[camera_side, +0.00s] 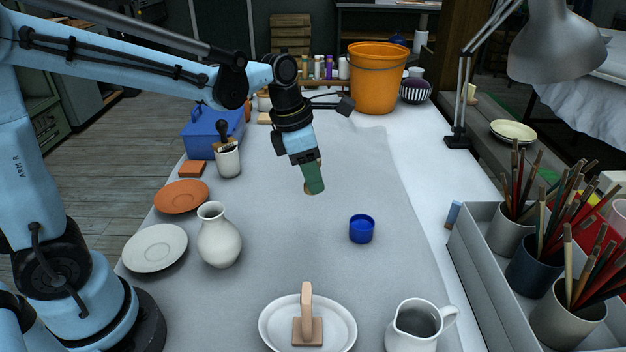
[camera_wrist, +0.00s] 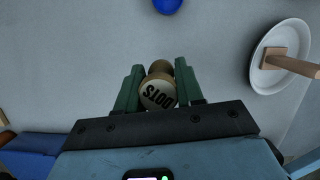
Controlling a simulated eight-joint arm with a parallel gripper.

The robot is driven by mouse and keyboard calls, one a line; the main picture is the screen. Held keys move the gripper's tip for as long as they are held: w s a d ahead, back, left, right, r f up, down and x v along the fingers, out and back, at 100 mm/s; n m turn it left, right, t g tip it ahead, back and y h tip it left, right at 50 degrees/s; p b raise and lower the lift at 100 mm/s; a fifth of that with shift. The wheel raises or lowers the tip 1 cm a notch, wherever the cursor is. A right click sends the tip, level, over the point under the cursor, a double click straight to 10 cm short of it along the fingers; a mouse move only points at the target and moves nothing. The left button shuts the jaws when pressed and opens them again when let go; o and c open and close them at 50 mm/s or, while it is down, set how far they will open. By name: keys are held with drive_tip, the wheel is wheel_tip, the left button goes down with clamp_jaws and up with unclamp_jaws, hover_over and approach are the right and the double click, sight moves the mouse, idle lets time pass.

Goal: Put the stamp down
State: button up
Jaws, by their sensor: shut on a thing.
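My gripper (camera_side: 314,180) is over the middle of the cloth-covered table, with its green fingers pointing down. It is shut on the stamp, a round wooden piece with a pale end marked "DOTS" (camera_wrist: 158,95) in the wrist view, where the stamp sits between the two fingers (camera_wrist: 158,88). In the side view the fingers hide most of the stamp, and only tan edges show. I cannot tell whether the stamp touches the cloth.
A blue cup (camera_side: 361,229) stands right of and nearer than my gripper. A white vase (camera_side: 218,236) stands left. A white oval dish (camera_side: 270,327) holds a wooden handled block (camera_side: 307,325) in front, beside a white jug (camera_side: 414,325). Bare cloth surrounds my gripper.

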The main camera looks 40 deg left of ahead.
drive_tip(key=w+a+f+n, duration=0.1)
drive_tip(key=a+f, duration=0.1)
drive_tip(key=a, duration=0.4)
drive_tip(key=w+a+f+n, duration=0.1)
drive_tip(key=a+f, duration=0.1)
drive_tip(key=a, duration=0.3)
drive_tip(key=w+a+f+n, duration=0.1)
drive_tip(key=a+f, duration=0.1)
drive_tip(key=a, duration=0.4)
drive_tip(key=shift+w+a+f+t+y, duration=0.25)
drive_tip(key=shift+a+f+t+y, duration=0.05)
drive_tip(key=shift+a+f, duration=0.1)
drive_tip(key=shift+f, duration=2.05)
drive_tip(key=shift+f, duration=0.1)
drive_tip(key=o, duration=1.1)
